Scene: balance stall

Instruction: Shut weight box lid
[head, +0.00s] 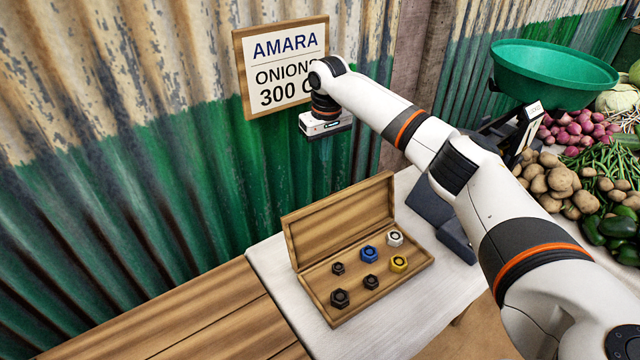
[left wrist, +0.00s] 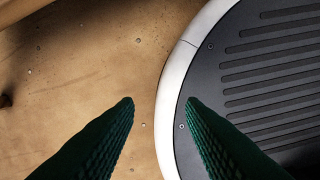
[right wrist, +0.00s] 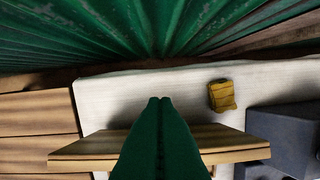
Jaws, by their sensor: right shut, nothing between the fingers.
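The weight box (head: 368,290) is a shallow wooden box on the white-topped table, holding several hex nut-shaped weights. Its lid (head: 338,222) stands open, raised along the side toward the corrugated wall. My right gripper (right wrist: 160,102) has its green fingers pressed together and empty. In the head view its hand hangs by the wall, above and beyond the lid; the fingers cannot be made out there. In the right wrist view the lid (right wrist: 225,142) lies partly behind the fingers; contact cannot be told. My left gripper (left wrist: 160,102) is open and empty, over the floor and my base.
A yellow block (right wrist: 222,95) lies on the table behind the lid. A dark scale with a green pan (head: 555,75) stands to the right, near onions and potatoes (head: 550,182). A price sign (head: 283,65) hangs on the wall. A wooden bench (head: 190,318) adjoins the table's left.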

